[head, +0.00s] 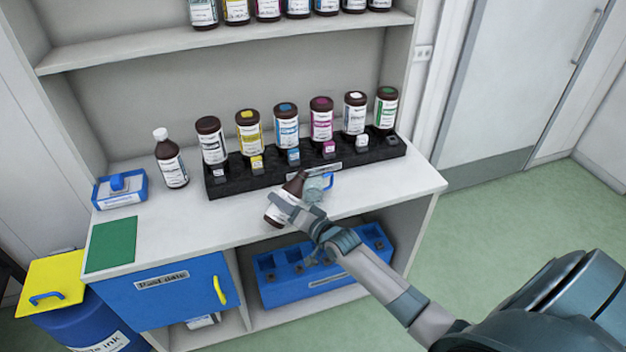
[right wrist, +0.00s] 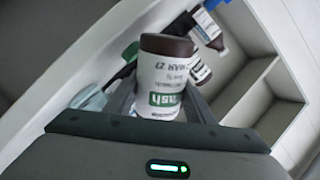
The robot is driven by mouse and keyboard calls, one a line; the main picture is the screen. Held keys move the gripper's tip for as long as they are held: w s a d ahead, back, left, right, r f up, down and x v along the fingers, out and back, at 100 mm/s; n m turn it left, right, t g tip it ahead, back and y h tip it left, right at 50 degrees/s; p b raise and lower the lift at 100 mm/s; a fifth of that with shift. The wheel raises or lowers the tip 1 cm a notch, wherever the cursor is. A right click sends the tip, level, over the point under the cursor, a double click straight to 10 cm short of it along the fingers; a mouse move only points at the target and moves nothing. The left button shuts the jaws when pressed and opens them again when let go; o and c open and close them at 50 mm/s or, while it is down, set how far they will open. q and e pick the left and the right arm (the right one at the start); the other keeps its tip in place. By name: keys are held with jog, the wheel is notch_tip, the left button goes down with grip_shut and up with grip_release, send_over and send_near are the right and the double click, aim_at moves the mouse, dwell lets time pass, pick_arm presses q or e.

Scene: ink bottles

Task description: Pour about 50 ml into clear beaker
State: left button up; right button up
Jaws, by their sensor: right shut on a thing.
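My right gripper (head: 292,212) is shut on a brown bottle (head: 279,207) with a white label, above the front of the counter. The bottle is tilted, its narrow end up and to the right, beside the clear beaker (head: 314,190). The beaker has a blue handle and is partly hidden by the bottle and gripper. I cannot tell whether they touch or whether liquid flows. In the right wrist view the bottle (right wrist: 162,85) sits between the fingers, with green print on its label. My left gripper is not in view.
A black rack (head: 222,183) with several brown, colour-capped bottles stands behind the beaker. A white-capped bottle (head: 171,160), a blue box (head: 119,189) and a green mat (head: 111,244) are at left. A blue crate (head: 320,283) sits on the shelf below.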

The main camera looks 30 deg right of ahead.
jog(key=shift+w+d+r+n+h, duration=0.15)
jog(key=shift+d+r+n, duration=0.15)
jog(key=shift+n, duration=0.25)
jog(key=shift+w+d+r+n+h, duration=0.15)
jog(key=shift+d+n, duration=0.2)
jog(key=shift+n, duration=0.2)
jog(key=shift+n+t, duration=0.5)
jog(key=shift+n, duration=0.5)
jog(key=shift+n+h, duration=0.3)
jog(key=shift+n, duration=0.2)
jog(key=shift+r+n+t+p, duration=0.3)
jog(key=shift+r+n, duration=0.3)
jog(key=shift+n, duration=0.4)
jog(key=shift+d+f+n+b, duration=0.15)
jog(key=shift+n+b, duration=0.4)
jog(key=shift+n, duration=0.25)
jog(key=shift+n+t, duration=0.3)
jog(key=shift+n, duration=0.1)
